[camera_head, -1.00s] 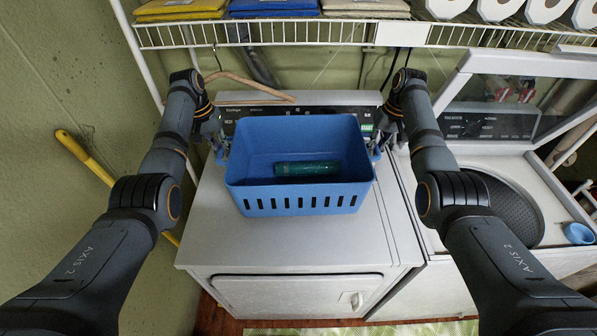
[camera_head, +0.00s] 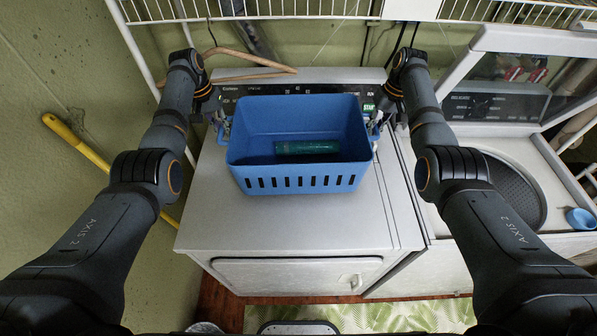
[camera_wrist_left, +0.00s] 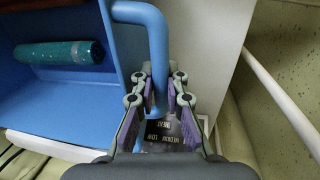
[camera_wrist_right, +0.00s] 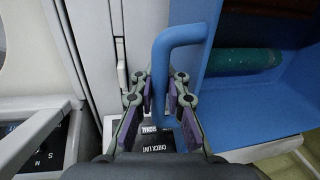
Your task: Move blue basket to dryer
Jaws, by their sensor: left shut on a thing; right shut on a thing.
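The blue basket (camera_head: 300,180) is over the top of the white dryer (camera_head: 290,225), near its control panel, with a green cylindrical item (camera_head: 307,147) lying inside. I cannot tell whether its base touches the dryer top. My left gripper (camera_head: 226,128) is shut on the basket's left handle, which shows between the fingers in the left wrist view (camera_wrist_left: 157,95). My right gripper (camera_head: 374,124) is shut on the right handle, seen in the right wrist view (camera_wrist_right: 160,95). The basket looks roughly level.
A washer (camera_head: 515,165) with its lid raised stands to the right, a small blue cup (camera_head: 580,219) on its corner. A wire shelf (camera_head: 280,10) runs above the back. A yellow pole (camera_head: 80,143) leans on the left wall. The dryer's front top is clear.

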